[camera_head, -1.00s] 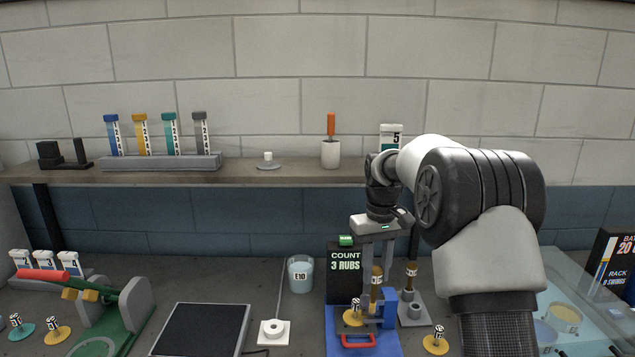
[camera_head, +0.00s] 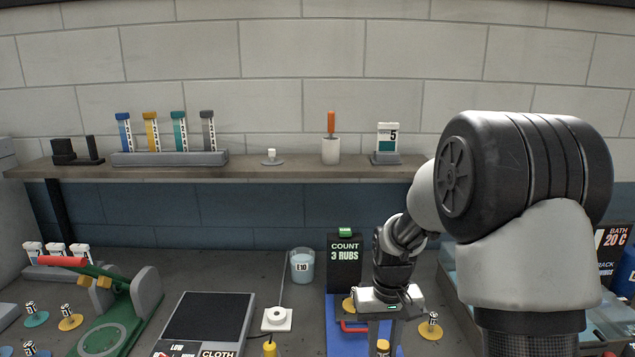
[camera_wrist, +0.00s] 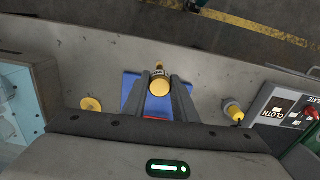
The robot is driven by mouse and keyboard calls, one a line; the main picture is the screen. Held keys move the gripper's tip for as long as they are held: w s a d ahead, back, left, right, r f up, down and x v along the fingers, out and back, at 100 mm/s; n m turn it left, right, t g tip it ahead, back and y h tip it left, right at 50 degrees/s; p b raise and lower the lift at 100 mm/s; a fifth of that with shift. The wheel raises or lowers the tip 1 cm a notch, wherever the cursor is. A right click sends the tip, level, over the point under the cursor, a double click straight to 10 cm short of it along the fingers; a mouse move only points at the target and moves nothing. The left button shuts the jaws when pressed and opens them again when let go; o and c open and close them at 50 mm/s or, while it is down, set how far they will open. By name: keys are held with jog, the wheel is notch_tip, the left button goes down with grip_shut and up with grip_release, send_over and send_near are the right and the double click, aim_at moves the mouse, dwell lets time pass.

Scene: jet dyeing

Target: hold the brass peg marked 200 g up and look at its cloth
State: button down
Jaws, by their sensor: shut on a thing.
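My gripper (camera_head: 383,336) points down at the lower middle of the head view, nearer the camera than the blue board (camera_head: 364,348). It is shut on a brass peg (camera_head: 382,348), whose top shows between the fingers just above the picture's bottom edge. In the wrist view the fingers (camera_wrist: 161,82) close around the peg's round yellow top (camera_wrist: 158,88), with a small marked label beyond it. I cannot read the label's figure. The peg's lower end and its cloth are hidden in both views.
Another brass-coloured peg (camera_head: 270,347) stands beside the dark-topped scale-like box (camera_head: 208,325). A green-based press with a red handle (camera_head: 105,300) is at left, a clear bath at right.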

jog(key=s+f, duration=0.2)
jog(key=s, duration=0.2)
jog(key=s+a+r+n+t+h, duration=0.1)
jog(key=s+a+r+n, duration=0.5)
jog(key=a+r+n, duration=0.2)
jog(key=s+a+r+n+h, duration=0.1)
jog(key=s+a+r+n, duration=0.5)
jog(key=a+r+n, duration=0.2)
jog(key=s+d+r+n+t, duration=0.1)
jog(key=s+r+n+t, duration=0.3)
jog(key=s+r+n, duration=1.1)
jog(key=n+b, duration=0.1)
jog(key=n, duration=0.1)
jog(key=shift+s+d+n+t, duration=0.2)
jog(key=shift+n+t, duration=0.1)
jog(key=shift+n, duration=0.1)
